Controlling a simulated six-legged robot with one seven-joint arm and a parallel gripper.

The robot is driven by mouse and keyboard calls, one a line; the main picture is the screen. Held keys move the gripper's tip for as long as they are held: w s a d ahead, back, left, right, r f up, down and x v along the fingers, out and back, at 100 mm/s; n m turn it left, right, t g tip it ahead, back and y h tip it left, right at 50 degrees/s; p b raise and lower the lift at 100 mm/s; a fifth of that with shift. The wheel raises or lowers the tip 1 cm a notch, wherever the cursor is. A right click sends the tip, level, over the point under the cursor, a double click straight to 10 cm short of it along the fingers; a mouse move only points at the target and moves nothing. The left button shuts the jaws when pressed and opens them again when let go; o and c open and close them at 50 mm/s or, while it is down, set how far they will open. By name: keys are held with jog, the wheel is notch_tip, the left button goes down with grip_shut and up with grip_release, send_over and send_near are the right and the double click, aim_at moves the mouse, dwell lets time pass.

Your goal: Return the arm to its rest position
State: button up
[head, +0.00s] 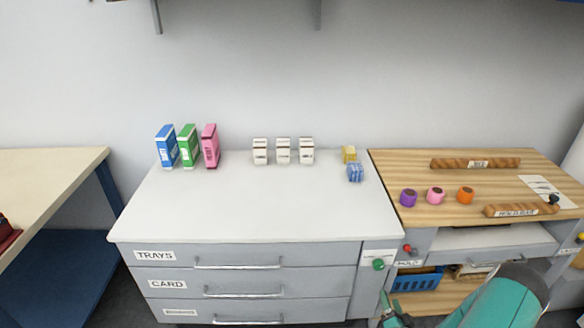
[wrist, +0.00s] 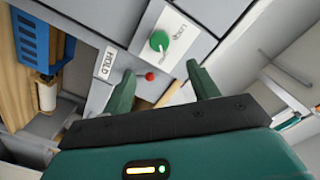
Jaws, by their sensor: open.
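My gripper (wrist: 163,88) is green with two fingers spread apart, and nothing is between them. In the wrist view it faces the cabinet front, with a green knob (wrist: 159,41) and a small red button (wrist: 149,76) beyond the fingers. In the head view my green arm reaches in from the bottom right, and the gripper (head: 392,310) shows small and partly cut off by the bottom edge. It is below the green knob (head: 378,264), in front of the cabinet. I cannot tell its exact distance from the cabinet.
A white-topped drawer cabinet (head: 250,205) bears several boxes at its back. A wooden-topped bench (head: 420,170) with purple, pink and orange pieces adjoins it on the right. A blue crate (head: 418,281) sits under the bench. Another table (head: 45,180) stands at left, beyond a floor gap.

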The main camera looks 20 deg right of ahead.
jog(key=w+a+r+n+g+y, duration=0.1)
jog(key=w+a+r+n+g, duration=0.2)
jog(key=w+r, duration=0.5)
jog(key=w+a+r+n+g+y, duration=0.1)
jog(key=w+r+n+g, duration=0.3)
jog(key=r, duration=0.8)
jog(key=s+a+r+n+g, duration=0.1)
jog(key=s+a+r+n, duration=0.2)
jog(key=a+r, duration=0.95)
jog(key=s+a+r+n+g+y, duration=0.1)
jog(key=s+a+r, duration=0.5)
jog(key=s+a, duration=0.2)
jog(key=s+a+r+n+g+y, duration=0.1)
jog(key=s+a+r, duration=0.5)
jog(key=s, duration=0.6)
jog(key=shift+s+a+r+g+y, duration=0.15)
jog(key=shift+s+a+g+y, duration=0.25)
jog(key=shift+a+g, duration=0.55)
jog(key=shift+w+a+t, duration=0.1)
jog(key=shift+a+t, duration=0.1)
jog(key=shift+t, duration=0.05)
